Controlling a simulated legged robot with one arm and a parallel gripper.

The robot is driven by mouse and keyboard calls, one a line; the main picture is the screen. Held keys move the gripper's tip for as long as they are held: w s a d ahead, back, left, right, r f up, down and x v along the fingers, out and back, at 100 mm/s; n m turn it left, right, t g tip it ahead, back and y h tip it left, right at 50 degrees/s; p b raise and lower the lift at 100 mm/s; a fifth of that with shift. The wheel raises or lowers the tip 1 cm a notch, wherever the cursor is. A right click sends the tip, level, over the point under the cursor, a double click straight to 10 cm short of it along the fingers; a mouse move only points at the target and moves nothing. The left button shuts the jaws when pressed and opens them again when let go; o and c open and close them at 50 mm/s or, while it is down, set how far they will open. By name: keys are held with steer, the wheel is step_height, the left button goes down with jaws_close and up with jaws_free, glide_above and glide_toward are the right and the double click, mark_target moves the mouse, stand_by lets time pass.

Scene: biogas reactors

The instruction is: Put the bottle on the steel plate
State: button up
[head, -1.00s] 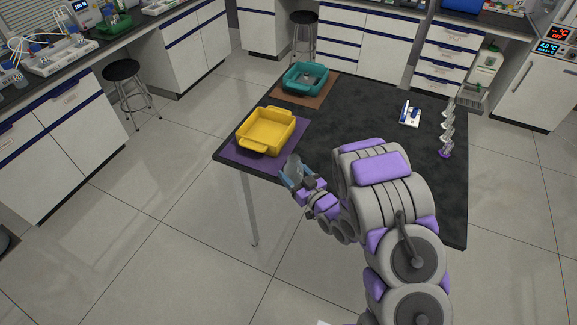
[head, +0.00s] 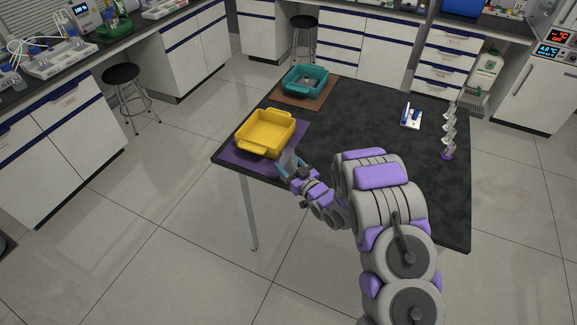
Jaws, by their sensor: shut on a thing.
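My gripper (head: 286,168) is at the near left part of the black table, over the front right corner of the purple mat. It is shut on a small, greyish, see-through thing (head: 289,158), which looks like the bottle. The fingers hide part of it, and its full shape is too small to tell. It is beside the yellow tray (head: 242,148), to its right and nearer to me. I cannot make out a steel plate in this view.
The yellow tray stands on a purple mat (head: 229,155). A teal tray (head: 291,89) with something inside stands on a brown mat (head: 286,103) behind. The table's middle (head: 355,115) is clear.

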steer(key=shift+f, duration=0.1)
steer(key=o, duration=1.2)
steer(key=shift+o, duration=0.2)
